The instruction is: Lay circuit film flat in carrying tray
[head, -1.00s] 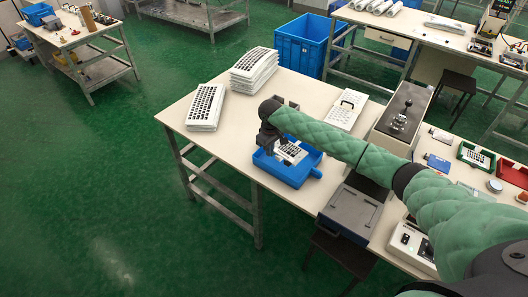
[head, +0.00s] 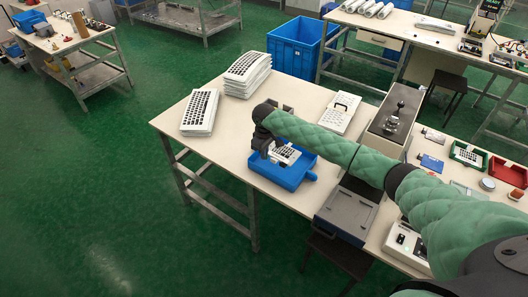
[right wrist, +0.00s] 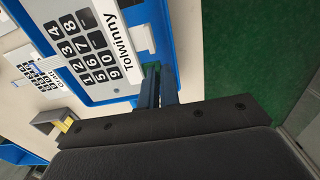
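The blue carrying tray (head: 291,180) stands on the pale worktable. The circuit film (head: 287,154), a pale sheet with dark keys, shows inside the tray's outline. In the right wrist view the film (right wrist: 120,52) looks roughly parallel to the tray floor beside the blue tray rim (right wrist: 160,35); whether it touches the floor all over cannot be told. My right gripper (head: 266,148) is low at the tray's left side. In the right wrist view its fingers (right wrist: 160,88) are close together by the film's edge; whether they pinch it is unclear. My left gripper is out of view.
White keypad panels stand in stacks (head: 247,72) and (head: 200,110) at the back left of the table. Another keypad panel (head: 338,113) lies behind my right arm. A lever press (head: 393,120) stands to the right. Green floor is free on the left.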

